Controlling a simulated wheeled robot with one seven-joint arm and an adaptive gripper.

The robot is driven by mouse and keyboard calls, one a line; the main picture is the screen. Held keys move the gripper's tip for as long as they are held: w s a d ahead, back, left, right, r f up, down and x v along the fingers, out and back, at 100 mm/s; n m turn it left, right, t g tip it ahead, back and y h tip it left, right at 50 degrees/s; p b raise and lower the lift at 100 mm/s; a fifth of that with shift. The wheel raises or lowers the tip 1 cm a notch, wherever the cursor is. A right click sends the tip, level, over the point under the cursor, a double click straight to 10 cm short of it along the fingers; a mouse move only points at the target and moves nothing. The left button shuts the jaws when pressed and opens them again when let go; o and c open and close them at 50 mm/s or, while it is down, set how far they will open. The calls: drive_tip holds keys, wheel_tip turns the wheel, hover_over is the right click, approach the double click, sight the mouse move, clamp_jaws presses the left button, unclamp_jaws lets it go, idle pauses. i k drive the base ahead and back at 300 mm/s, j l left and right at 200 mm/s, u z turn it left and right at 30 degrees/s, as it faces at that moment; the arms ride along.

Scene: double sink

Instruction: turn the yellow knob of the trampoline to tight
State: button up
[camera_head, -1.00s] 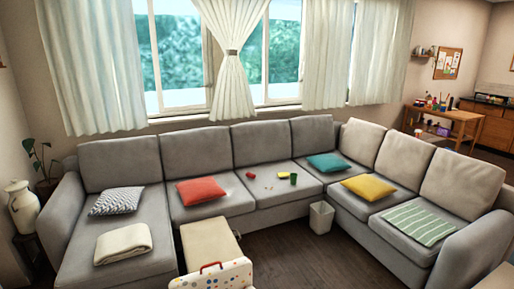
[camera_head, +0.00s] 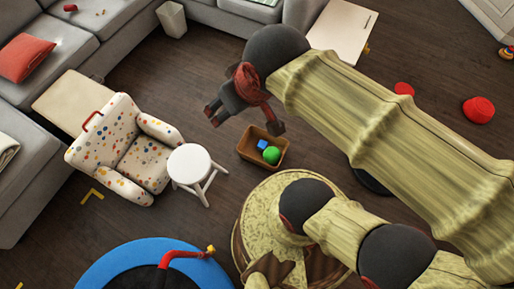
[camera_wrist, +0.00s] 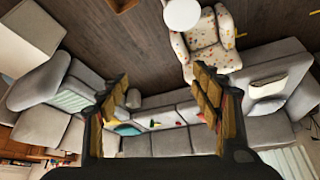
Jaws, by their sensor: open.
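The trampoline (camera_head: 110,262) shows in part at the bottom left of the head view, with a blue rim and a dark mat. A red padded handle (camera_head: 178,256) rises over its rim. The yellow knob (camera_head: 211,249) is small and sits at the right end of this handle; its setting is too small to read. My gripper (camera_head: 243,122) is open and empty, high up and well above the knob in the head view. Its spread fingers (camera_wrist: 160,97) also show in the wrist view, which shows neither trampoline nor knob.
A white stool (camera_head: 190,163), a spotted armchair (camera_head: 135,150) and a brown bin (camera_head: 248,158) with a green ball and blue block stand beyond the trampoline. Red round objects (camera_head: 479,110) lie at right. Dark floor is clear between stool and trampoline. The grey sofa is at upper left.

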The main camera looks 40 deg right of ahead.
sight(211, 250)
drive_tip(key=u, duration=2.95)
drive_tip(key=k+z, duration=0.35)
drive_tip(key=k+l+z, duration=0.1)
drive_tip(key=k+z, duration=0.25)
drive_tip(key=k+j+u, duration=0.25)
drive_tip(key=k, duration=0.05)
